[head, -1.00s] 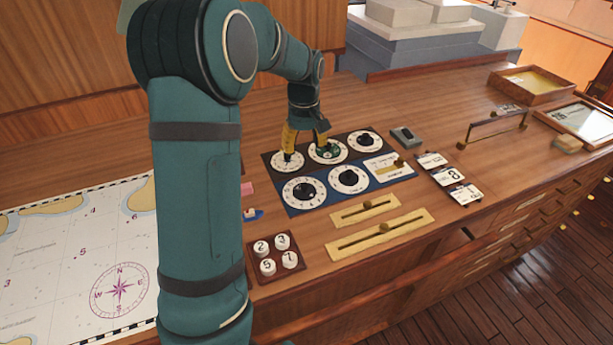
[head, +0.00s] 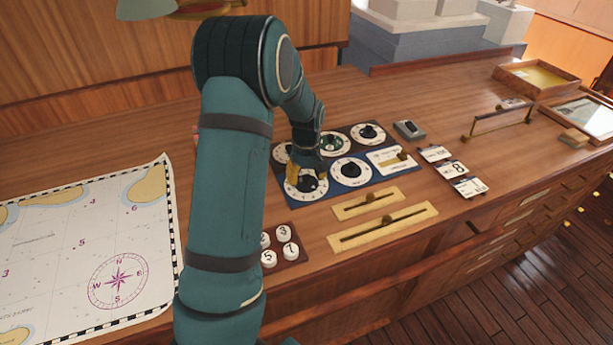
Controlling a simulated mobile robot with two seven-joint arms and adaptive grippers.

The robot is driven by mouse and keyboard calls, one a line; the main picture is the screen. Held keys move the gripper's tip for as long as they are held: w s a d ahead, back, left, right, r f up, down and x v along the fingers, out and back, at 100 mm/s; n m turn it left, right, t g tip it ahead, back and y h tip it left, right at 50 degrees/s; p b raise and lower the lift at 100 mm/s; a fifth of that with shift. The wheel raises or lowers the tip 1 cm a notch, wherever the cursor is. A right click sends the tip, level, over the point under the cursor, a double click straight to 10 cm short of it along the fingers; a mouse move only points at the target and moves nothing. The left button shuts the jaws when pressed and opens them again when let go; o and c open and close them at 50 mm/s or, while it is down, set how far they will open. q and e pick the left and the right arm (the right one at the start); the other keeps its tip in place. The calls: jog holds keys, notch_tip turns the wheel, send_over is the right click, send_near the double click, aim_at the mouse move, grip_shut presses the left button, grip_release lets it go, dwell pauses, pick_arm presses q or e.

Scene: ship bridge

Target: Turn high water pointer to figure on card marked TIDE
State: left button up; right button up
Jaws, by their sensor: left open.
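My left gripper (head: 307,173) is open, its yellow fingers over the lower left dial (head: 304,193) on the blue panel. The fingers and wrist hide part of this dial's dark knob; contact cannot be told. To its right is a second white dial (head: 350,172) with a dark knob. The dark panel behind holds a partly hidden left dial (head: 281,153), a middle dial with a green knob (head: 332,143) and a right dial (head: 368,134). Three cards (head: 452,168) lie to the right; the middle one reads 8. Their headings and the dial labels are too small to read. My right gripper is out of view.
Two brass slider plates (head: 384,227) lie in front of the dials. A block of numbered buttons (head: 284,246) is partly behind my left arm. A chart (head: 80,245) covers the left. A grey box (head: 409,130) and a brass-ended handle (head: 497,120) stand to the right.

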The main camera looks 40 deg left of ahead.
pick_arm(q)
grip_shut()
jog(key=shift+m, duration=0.3)
jog(key=shift+m, duration=2.6)
grip_release()
